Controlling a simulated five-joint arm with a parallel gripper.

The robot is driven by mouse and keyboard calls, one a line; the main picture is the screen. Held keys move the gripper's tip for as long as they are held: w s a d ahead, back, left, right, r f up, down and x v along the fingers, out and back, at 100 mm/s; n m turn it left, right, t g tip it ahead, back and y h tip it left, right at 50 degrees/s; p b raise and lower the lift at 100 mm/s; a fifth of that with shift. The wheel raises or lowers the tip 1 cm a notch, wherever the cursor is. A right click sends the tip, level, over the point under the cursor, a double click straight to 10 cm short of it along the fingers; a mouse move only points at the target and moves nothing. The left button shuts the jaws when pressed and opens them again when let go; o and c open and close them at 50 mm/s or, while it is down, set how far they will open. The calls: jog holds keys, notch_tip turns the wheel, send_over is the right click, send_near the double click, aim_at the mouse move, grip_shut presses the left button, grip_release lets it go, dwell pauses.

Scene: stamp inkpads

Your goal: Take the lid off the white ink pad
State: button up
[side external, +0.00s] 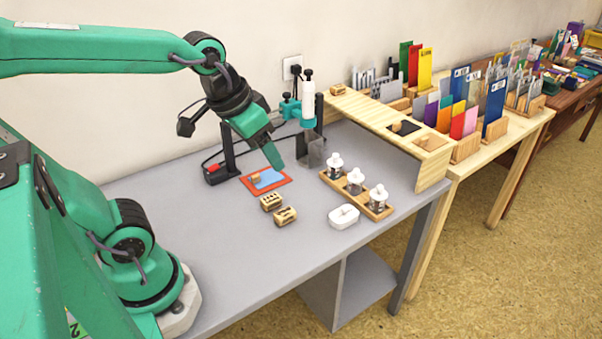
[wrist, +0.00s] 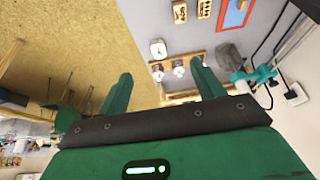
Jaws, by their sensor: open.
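The white ink pad (side external: 343,217) is a small rounded white box on the grey table, near its right front edge. A raised handle shows on its top, so the lid seems to be on. In the wrist view the white pad (wrist: 158,49) lies beyond and between my fingers. My gripper (side external: 274,157) is above the table, up and to the left of the pad, well apart from it. It also shows in the wrist view (wrist: 162,76), with its two green fingers spread and nothing between them.
A wooden rack (side external: 378,211) with white knobbed jars (side external: 355,181) stands just behind the pad. Small wooden stamp blocks (side external: 271,202) and a red-edged blue mat (side external: 280,181) lie to its left. A teal stand (side external: 308,122) rises behind my gripper. The table's front left is clear.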

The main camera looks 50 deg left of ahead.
jog(key=w+f+g, duration=0.3)
jog(key=w+f, duration=0.2)
jog(key=w, duration=0.6)
jog(key=g, duration=0.2)
send_over(345, 207)
jog(key=f, duration=0.9)
jog(key=shift+s+a+f, duration=0.3)
jog(key=shift+w+f, duration=0.25)
jog(key=shift+f, duration=0.25)
jog(key=shift+w+d+f, duration=0.1)
jog(key=shift+d+f, duration=0.05)
jog(key=shift+f, duration=1.8)
jog(key=shift+d+f, duration=0.1)
jog(key=shift+f, duration=1.85)
jog(key=c, duration=1)
